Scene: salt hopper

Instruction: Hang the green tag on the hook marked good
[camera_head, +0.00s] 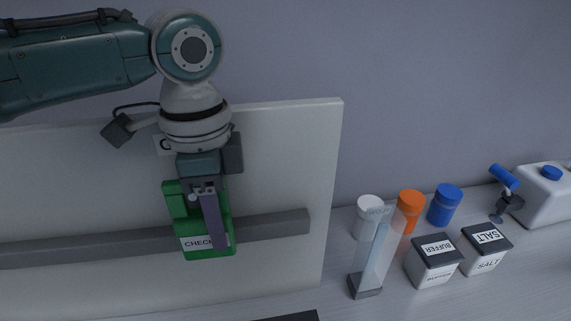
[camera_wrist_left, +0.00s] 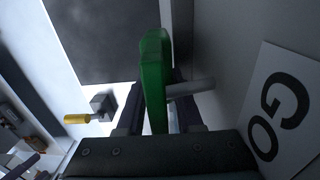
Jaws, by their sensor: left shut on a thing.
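The green tag (camera_head: 222,252) has a label that starts with "CHECK". My left gripper (camera_head: 211,212) is shut on it, in front of the white board. In the left wrist view the green tag (camera_wrist_left: 154,75) stands edge-on between the fingers of my left gripper (camera_wrist_left: 153,112). A pale peg, the hook (camera_wrist_left: 196,86), sticks out beside the tag there; I cannot tell whether it passes through the tag's hole. The sign (camera_wrist_left: 282,112) beside the peg shows "GO", the rest cut off. In the head view my wrist mostly hides this sign (camera_head: 162,145) and the hook.
The white board (camera_head: 290,150) carries a grey rail (camera_head: 275,227). To its right on the bench stand a clear cylinder (camera_head: 377,255), white, orange and blue-capped pots, a BUFFER box (camera_head: 433,262) and a SALT box (camera_head: 484,250). A yellow-handled item (camera_wrist_left: 77,119) shows in the wrist view.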

